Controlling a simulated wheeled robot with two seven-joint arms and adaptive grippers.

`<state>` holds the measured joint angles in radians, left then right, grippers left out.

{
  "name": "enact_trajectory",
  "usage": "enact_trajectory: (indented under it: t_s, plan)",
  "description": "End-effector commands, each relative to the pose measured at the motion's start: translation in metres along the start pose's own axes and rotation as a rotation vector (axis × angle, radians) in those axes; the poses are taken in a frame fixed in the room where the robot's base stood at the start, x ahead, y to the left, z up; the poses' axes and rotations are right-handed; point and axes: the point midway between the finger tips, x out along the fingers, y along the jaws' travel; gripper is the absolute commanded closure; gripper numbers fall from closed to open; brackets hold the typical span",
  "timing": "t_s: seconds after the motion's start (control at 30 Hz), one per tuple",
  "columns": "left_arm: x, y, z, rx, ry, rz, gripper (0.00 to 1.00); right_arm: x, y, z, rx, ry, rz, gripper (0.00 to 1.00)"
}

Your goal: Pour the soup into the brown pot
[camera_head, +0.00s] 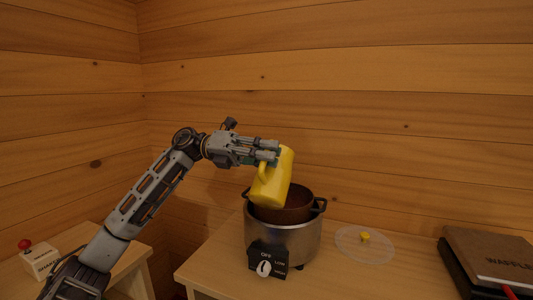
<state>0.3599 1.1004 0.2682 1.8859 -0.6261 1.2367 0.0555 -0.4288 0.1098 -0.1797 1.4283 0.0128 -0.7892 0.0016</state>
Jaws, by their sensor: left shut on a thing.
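My left gripper (268,152) is shut on a yellow cup-like container (279,178) with a handle. The container is tilted and held over the left side of the brown pot (297,207), its lower end overlapping the pot's opening in the picture. The brown pot sits inside a silver cooker (297,241) with dark side handles and a control panel (268,260). The inside of the container and most of the pot's inside are hidden, so I see no soup. My right gripper is out of view.
A clear lid (365,244) with a yellow knob lies right of the cooker on the wooden table (339,280). A brown waffle box or appliance (490,257) stands at the far right.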

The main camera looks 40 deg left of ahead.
Motion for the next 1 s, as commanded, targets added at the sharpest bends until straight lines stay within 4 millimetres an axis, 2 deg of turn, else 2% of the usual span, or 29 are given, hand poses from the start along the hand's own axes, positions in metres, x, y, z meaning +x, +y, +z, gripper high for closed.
enact_trajectory:
  t_s: [0.8, 1.0]
  plan:
    - [-0.001, 0.002, 0.006, -0.094, -0.004, -0.002, 1.00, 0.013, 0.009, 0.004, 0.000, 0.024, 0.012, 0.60]
    - [-0.001, 0.003, 0.007, -0.118, -0.004, -0.002, 1.00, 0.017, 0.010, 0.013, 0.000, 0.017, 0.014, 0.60]
